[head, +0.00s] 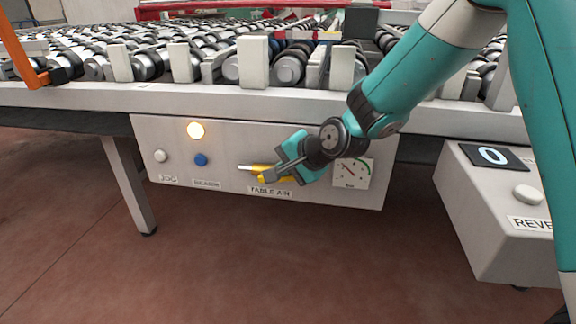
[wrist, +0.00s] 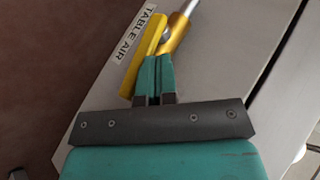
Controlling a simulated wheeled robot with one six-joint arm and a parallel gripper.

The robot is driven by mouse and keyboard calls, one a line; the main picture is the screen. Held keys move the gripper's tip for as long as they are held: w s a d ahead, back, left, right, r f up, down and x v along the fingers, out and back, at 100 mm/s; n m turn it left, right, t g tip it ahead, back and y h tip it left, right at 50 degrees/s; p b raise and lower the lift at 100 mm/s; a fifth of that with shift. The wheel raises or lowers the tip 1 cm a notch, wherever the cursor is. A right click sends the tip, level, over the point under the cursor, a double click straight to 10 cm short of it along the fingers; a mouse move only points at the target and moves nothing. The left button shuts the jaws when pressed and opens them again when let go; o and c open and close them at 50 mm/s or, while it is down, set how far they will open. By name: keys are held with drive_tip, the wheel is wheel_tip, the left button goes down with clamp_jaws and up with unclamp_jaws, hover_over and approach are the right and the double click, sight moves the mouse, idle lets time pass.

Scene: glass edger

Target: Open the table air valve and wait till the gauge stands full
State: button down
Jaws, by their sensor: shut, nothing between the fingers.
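The table air valve has a yellow lever (head: 259,178) and a brass body on a silver pipe (head: 244,168), above the TABLE AIR label on the grey panel. In the wrist view the yellow lever (wrist: 149,42) lies roughly in line with the brass body (wrist: 179,36) and pipe. My gripper (head: 270,176) is shut and empty, its tips at the lever; I cannot tell whether they touch it. It partly hides the valve in the head view. In the wrist view the closed fingertips (wrist: 156,62) lie beside the lever. The gauge (head: 352,173) has a red needle, too small to read surely.
The panel (head: 225,192) also carries a lit amber lamp (head: 196,130), a white button (head: 161,156) and a blue button (head: 201,160). The roller table (head: 70,97) is above it. A grey control box (head: 488,225) stands to the right. The floor in front is clear.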

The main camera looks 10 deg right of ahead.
drive_tip(key=shift+r, duration=0.15)
drive_tip(key=r+p, duration=0.5)
drive_tip(key=shift+w+a, duration=0.2)
drive_tip(key=shift+a, duration=0.2)
drive_tip(key=f+v, duration=0.1)
drive_tip(key=v, duration=0.8)
drive_tip(key=shift+s+d, duration=0.35)
drive_tip(key=shift+s, duration=0.05)
